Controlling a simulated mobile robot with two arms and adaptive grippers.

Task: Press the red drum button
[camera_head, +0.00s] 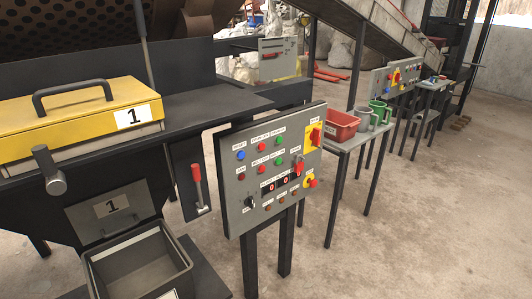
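A grey control panel (232,208) stands on dark posts in the middle of the camera_head view. A red switch on a yellow plate (314,137) and a red mushroom button (311,182) are at the right edge. Neither gripper is in view.
A yellow lidded box (75,112) marked 1 and a grey bin (140,268) stand at the left. A red-handled lever (198,184) is beside the panel. A small table with a red tub (341,125) is behind it. Concrete floor (430,220) is clear at right.

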